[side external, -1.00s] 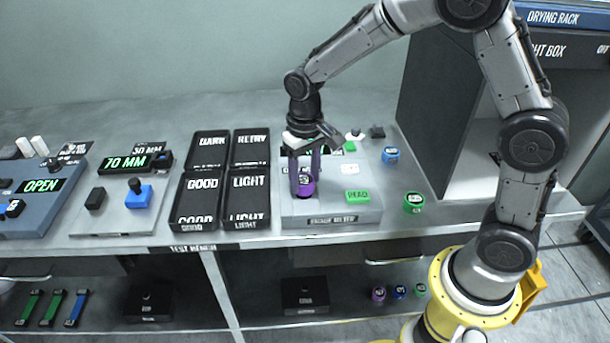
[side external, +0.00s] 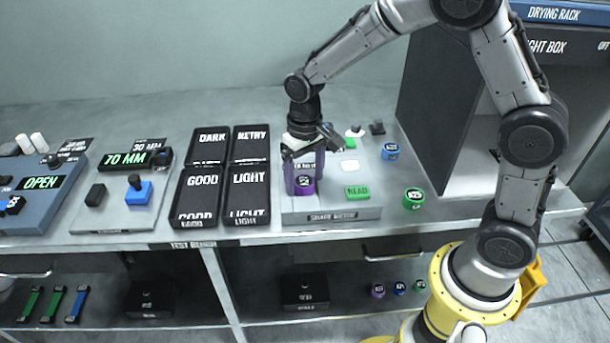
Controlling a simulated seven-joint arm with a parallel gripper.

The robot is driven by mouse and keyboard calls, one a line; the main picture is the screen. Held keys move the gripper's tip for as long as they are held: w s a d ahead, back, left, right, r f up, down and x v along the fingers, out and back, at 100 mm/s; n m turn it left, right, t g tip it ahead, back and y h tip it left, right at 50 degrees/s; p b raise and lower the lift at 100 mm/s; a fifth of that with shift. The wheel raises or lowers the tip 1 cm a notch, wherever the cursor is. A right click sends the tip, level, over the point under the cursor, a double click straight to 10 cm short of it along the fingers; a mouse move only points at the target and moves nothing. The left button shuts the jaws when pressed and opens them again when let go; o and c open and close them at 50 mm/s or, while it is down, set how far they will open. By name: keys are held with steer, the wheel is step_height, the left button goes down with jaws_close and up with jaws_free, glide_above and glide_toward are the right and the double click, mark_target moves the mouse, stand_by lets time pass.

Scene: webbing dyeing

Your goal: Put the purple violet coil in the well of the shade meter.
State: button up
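The purple violet coil (side external: 304,186) sits upright on the left part of the shade meter (side external: 330,217), at the place of its well. The well itself is hidden by the coil, so I cannot tell how deep the coil sits. My gripper (side external: 305,183) points down over the coil. Its two purple fingers stand apart, one on each side, with a gap showing beside the coil. The meter's green READ button (side external: 358,192) is to the right of the coil, and a white tile (side external: 349,166) lies behind it.
A blue coil (side external: 390,151) and a green coil (side external: 413,199) stand right of the meter. Black trays marked DARK, RETRY, GOOD and LIGHT (side external: 248,180) lie close on the left. The dark light box (side external: 425,110) rises at right. More coils (side external: 400,288) are on the shelf below.

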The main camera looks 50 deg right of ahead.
mark_target(305, 182)
step_height(305, 182, up, 12)
steer(key=s+d+r+t, duration=0.2)
steer(key=s+r, duration=0.3)
steer(key=s, duration=0.1)
steer(key=s+d+f+n+t, duration=0.1)
steer(key=s+d+n+t, duration=0.1)
steer(key=s, duration=1.4)
steer(key=shift+s+f+t, duration=0.2)
steer(key=shift+s+t, duration=0.05)
steer(key=shift+t, duration=0.55)
